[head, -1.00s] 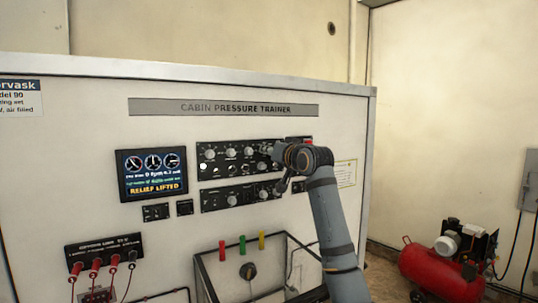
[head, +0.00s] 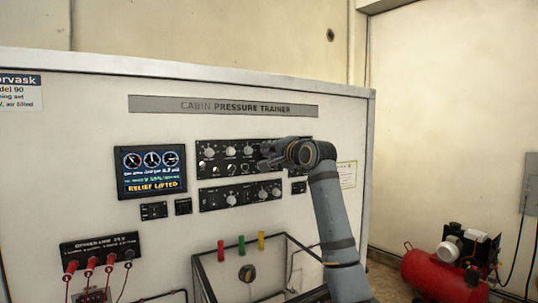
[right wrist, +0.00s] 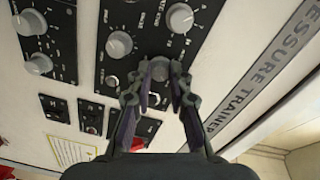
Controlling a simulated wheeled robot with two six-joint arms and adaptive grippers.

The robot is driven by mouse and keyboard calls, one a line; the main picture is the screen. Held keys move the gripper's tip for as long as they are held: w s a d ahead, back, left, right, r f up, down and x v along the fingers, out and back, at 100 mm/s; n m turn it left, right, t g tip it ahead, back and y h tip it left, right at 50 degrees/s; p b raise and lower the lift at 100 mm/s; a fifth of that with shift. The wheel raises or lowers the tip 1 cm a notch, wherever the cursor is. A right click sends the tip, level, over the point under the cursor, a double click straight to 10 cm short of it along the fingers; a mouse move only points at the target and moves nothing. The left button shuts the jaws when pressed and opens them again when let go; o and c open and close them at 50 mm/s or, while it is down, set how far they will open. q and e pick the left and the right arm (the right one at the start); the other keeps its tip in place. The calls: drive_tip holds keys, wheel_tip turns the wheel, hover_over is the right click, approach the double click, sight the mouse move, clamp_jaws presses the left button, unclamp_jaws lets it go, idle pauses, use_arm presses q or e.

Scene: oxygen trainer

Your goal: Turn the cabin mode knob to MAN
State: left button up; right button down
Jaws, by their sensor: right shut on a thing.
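The trainer's upper black panel (head: 222,142) carries rows of grey knobs and small switches. Its right part is hidden behind my right gripper (head: 263,161) in the head view. In the right wrist view, the right gripper (right wrist: 161,73) has its two dark fingertips on either side of a grey round knob (right wrist: 160,68) and is shut on it. The labels are too small to read, so I cannot tell whether this is the cabin mode knob or where it points. My left gripper is not in view.
A lower black panel (head: 216,198) with more knobs sits just below. A display (head: 151,172) reads "RELIEF LIFTED". Other grey knobs (right wrist: 119,44) stand close to the fingers. Red, green and yellow fittings (head: 241,245) are below; a red compressor (head: 432,273) stands at right.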

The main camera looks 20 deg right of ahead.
drive_tip(key=shift+f+m+b, duration=0.3)
drive_tip(key=shift+m, duration=0.8)
drive_tip(key=c, duration=1.7)
unclamp_jaws()
drive_tip(key=o, duration=0.5)
drive_tip(key=shift+s+r, duration=0.1)
drive_tip(key=shift+r, duration=0.1)
drive_tip(key=shift+s, duration=0.1)
